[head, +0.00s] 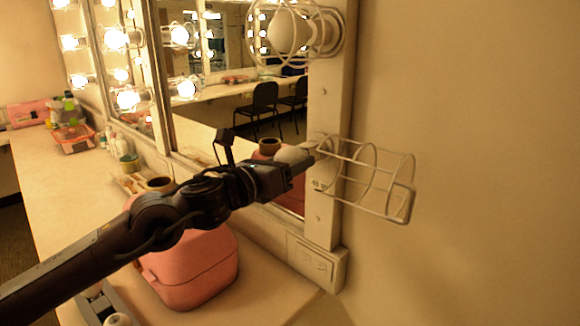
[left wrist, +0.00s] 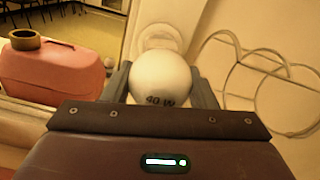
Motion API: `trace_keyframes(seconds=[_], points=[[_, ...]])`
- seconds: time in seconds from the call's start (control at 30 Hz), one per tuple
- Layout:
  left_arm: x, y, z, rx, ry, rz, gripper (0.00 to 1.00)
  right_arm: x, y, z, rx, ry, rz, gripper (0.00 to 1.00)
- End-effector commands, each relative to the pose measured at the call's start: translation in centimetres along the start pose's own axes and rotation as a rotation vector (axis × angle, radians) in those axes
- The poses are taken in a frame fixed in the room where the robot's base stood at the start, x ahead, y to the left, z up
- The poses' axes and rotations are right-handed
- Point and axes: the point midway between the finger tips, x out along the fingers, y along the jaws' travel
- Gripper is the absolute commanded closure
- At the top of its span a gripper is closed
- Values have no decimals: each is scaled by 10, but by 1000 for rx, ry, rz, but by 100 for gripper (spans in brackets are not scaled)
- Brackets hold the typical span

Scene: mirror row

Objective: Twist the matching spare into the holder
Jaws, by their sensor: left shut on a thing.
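My left gripper (head: 298,162) is shut on a white round bulb (head: 288,154) at the lower part of the mirror's edge post. In the left wrist view the bulb (left wrist: 160,78) sits between both fingers and reads "40 W". A pale round holder (left wrist: 158,38) shows behind the bulb, mostly hidden by it; I cannot tell whether the bulb touches it. A wire cage (head: 375,180) stands open to the right of the bulb.
A pink case (head: 190,268) stands on the counter below my left arm, with a brown roll (head: 160,184) on top. Another white bulb (head: 118,319) shows at the bottom edge. A caged unlit bulb (head: 288,32) is above. The right wall is bare.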

Motion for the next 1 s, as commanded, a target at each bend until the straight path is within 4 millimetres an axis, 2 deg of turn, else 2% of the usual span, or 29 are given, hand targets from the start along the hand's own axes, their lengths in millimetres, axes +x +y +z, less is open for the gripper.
trace_keyframes(seconds=[0.5, 0.53, 0.7, 1.0], points=[[0, 1, -1, 94, -1, 0, 64, 17, 0, 2, 0, 0, 0, 69], [0, 1, 0, 94, -1, 0, 45, 16, 0, 2, 0, 0, 0, 69], [0, 0, 0, 93, 0, 0, 23, 15, 0, 2, 0, 0, 0, 69], [-2, 1, 0, 92, 1, 0, 22, 16, 0, 2, 0, 0, 0, 69]])
